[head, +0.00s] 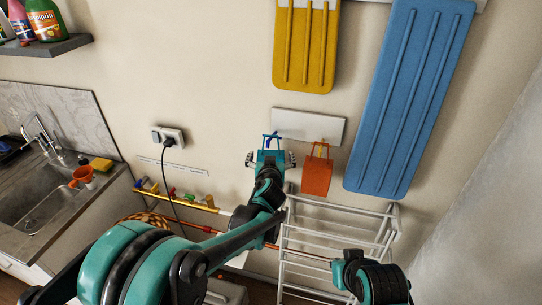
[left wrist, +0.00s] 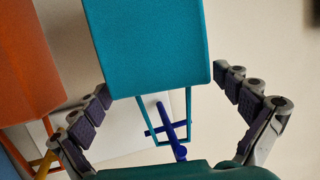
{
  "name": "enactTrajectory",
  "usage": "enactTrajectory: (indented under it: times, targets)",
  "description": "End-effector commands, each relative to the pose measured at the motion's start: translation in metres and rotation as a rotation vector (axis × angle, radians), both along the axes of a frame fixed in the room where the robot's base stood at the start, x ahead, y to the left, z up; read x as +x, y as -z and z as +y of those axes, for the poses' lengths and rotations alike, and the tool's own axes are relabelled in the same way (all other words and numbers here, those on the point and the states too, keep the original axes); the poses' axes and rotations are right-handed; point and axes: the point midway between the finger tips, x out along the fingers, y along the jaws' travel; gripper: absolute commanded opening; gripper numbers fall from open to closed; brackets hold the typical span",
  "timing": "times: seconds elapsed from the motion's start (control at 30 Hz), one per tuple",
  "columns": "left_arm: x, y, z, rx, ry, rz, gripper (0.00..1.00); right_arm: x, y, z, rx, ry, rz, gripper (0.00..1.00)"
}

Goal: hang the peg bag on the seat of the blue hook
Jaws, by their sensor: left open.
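The teal peg bag (left wrist: 146,45) fills the top middle of the left wrist view. Its thin handle loop appears around the blue hook (left wrist: 167,130), though I cannot tell exactly where on the hook it rests. In the head view the blue hook (head: 271,138) is on a white wall board, with the bag (head: 268,157) just below it, partly hidden. My left gripper (head: 271,160) is open, its fingers on either side of the bag with gaps visible in the left wrist view (left wrist: 168,115). My right gripper (head: 345,268) is low at right; its fingers are unclear.
An orange bag (head: 317,175) hangs close right of the teal one. Yellow (head: 305,45) and blue (head: 410,95) ironing boards are on the wall. A white drying rack (head: 335,225) stands below. A socket (head: 168,135) with a cable and a sink counter are left.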

Motion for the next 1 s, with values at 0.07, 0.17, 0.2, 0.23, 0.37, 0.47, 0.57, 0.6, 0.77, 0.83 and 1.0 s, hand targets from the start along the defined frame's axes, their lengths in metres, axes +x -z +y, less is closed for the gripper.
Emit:
enactTrajectory:
  times: [0.07,0.17,0.2,0.23,0.37,0.47,0.57,0.6,0.77,0.83,1.0]
  targets:
    - [-0.002,-0.001,0.0,0.0,0.0,0.0,1.0,0.0,0.0,0.0,0.0,0.0,0.0,0.0]
    - [-0.007,-0.002,0.0,0.0,0.001,0.0,1.0,0.0,-0.001,0.0,0.0,0.0,0.0,0.0]
    - [-0.01,-0.003,0.0,0.0,0.001,0.0,1.0,0.0,-0.002,0.0,0.0,0.0,0.0,0.0]
    - [-0.011,-0.004,0.0,0.0,0.001,0.0,1.0,0.0,-0.002,0.0,0.0,0.0,0.0,0.0]
    - [-0.018,-0.005,0.001,0.001,0.001,0.0,1.0,0.0,-0.003,0.0,0.0,0.0,0.0,0.0]
    - [-0.023,-0.007,0.001,0.001,0.001,0.0,1.0,0.0,-0.004,0.0,0.0,0.0,0.0,0.0]
    - [-0.028,-0.008,0.001,0.001,0.0,0.0,1.0,0.0,-0.005,0.0,0.0,0.0,0.0,0.0]
    - [-0.03,-0.009,0.001,0.001,0.0,0.0,1.0,0.0,-0.005,0.0,0.0,0.0,0.0,0.0]
    - [-0.038,-0.011,0.002,0.0,0.0,0.0,1.0,0.0,-0.007,0.0,0.0,0.0,0.0,0.0]
    - [-0.041,-0.012,0.003,0.0,0.0,0.0,1.0,0.0,-0.007,0.0,0.0,0.0,0.0,0.0]
    - [-0.05,-0.015,0.003,0.001,0.0,0.0,1.0,0.0,-0.009,0.0,0.0,0.0,0.0,0.0]
